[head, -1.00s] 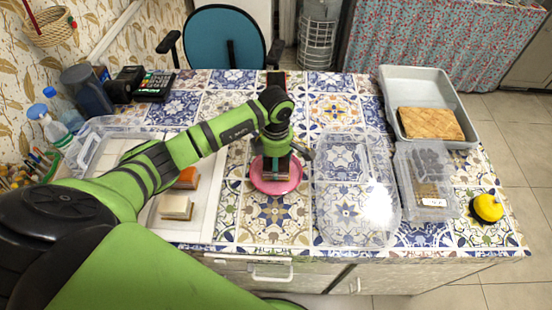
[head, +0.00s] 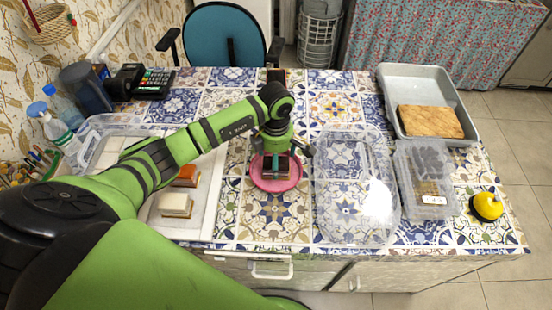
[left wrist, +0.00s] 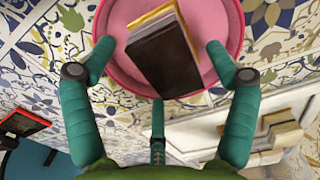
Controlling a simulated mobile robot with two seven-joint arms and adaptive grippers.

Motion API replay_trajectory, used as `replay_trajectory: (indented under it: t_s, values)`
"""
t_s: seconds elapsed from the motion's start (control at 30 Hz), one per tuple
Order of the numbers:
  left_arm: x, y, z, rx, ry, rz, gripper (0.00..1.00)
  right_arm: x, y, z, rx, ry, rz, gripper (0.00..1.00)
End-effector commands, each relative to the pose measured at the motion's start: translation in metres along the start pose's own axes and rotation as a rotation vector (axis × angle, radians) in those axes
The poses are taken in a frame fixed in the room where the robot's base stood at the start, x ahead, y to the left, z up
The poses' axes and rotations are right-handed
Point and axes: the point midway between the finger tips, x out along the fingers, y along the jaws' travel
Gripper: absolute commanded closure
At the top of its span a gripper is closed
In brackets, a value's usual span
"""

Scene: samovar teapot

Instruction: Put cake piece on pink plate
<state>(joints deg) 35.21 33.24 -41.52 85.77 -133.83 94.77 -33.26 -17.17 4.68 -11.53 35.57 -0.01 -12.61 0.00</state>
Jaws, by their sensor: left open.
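The pink plate (head: 262,184) lies on the tiled table, and its rim also shows in the left wrist view (left wrist: 236,30). A dark brown cake piece with a yellowish layer (left wrist: 162,55) appears within the plate's rim; it shows as a small dark block in the head view (head: 270,166). My left gripper (head: 277,150) hangs over the plate. In the left wrist view its teal fingers (left wrist: 158,62) are spread open around the cake piece, with visible gaps on the sides. My right gripper is not in view.
A white board with other cake pieces (head: 176,205) lies left of the plate. A clear container (head: 330,222) stands right of it, then a smaller clear box (head: 432,212) and a grey tray (head: 388,72) with a brown cake slab. A yellow object (head: 486,206) sits near the right edge.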

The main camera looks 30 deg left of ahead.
Motion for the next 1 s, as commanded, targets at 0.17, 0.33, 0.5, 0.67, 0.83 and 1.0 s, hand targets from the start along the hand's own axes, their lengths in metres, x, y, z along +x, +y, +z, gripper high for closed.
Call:
replay_trajectory:
  t_s: [0.17, 0.33, 0.5, 0.67, 0.83, 1.0]
  values:
    - [-0.035, 0.002, 0.000, 0.002, -0.003, 0.009, 0.13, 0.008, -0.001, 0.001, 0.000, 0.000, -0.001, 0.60]
    - [-0.072, 0.002, 0.000, 0.001, -0.003, 0.008, 0.13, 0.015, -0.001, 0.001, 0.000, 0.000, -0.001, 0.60]
    - [-0.099, 0.001, 0.000, 0.001, -0.002, 0.006, 0.13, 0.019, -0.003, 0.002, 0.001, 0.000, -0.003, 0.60]
    - [-0.110, 0.000, 0.000, 0.000, 0.000, 0.003, 0.13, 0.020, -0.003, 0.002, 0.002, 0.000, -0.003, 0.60]
    - [-0.112, 0.000, 0.000, 0.000, 0.001, 0.002, 0.13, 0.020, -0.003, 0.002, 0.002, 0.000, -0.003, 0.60]
    - [-0.112, 0.000, 0.000, 0.000, 0.000, 0.002, 0.13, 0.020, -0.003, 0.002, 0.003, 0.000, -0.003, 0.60]
